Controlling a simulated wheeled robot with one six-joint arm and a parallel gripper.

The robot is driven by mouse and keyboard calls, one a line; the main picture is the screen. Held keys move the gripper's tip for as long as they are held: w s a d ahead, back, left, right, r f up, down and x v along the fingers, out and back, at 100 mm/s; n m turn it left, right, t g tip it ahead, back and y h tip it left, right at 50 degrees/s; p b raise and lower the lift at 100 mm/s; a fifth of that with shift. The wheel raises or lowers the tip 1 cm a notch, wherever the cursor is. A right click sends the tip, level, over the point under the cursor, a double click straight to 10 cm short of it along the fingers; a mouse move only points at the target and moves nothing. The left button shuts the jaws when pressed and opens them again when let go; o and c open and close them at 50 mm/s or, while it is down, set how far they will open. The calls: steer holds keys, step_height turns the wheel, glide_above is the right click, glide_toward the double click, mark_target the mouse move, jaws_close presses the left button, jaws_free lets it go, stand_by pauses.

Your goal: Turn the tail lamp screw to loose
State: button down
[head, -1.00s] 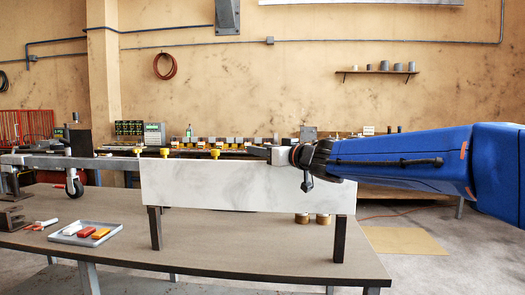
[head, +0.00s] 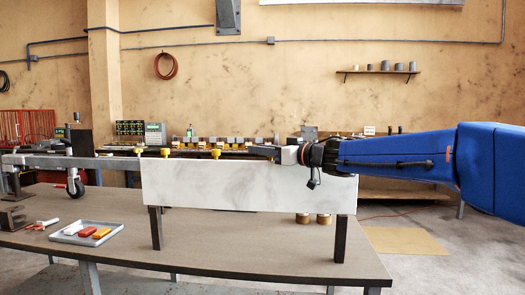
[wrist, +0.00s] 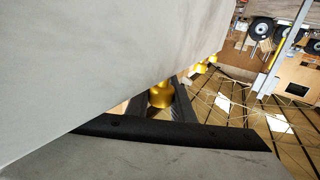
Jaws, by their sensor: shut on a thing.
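A yellow screw knob (wrist: 160,96) shows between the two dark fingers of my gripper (wrist: 163,92) in the wrist view. The fingers are shut on it, one on each side. No label shows which screw is the tail lamp's. In the head view my gripper (head: 265,152) reaches in from the right above the right part of a pale panel (head: 245,185), and its fingers hide the held knob. More yellow knobs stand along the panel's top edge to the left, a near one (head: 215,154) and another (head: 165,152). The held knob's exact turn cannot be told.
The panel stands on dark posts on a brown table (head: 230,245). A tray (head: 82,233) with red and orange pieces lies at the table's left. A metal beam with a small wheel (head: 76,187) is farther left. The table's front middle is clear.

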steer(key=shift+s+a+n+g+y, duration=0.1)
steer(key=shift+s+n+g+y, duration=0.15)
steer(key=shift+n+g+y, duration=0.75)
steer(key=shift+h, duration=0.3)
steer(key=c, duration=1.5)
jaws_free()
steer(key=shift+c, duration=0.2)
step_height(320, 180, up, 10)
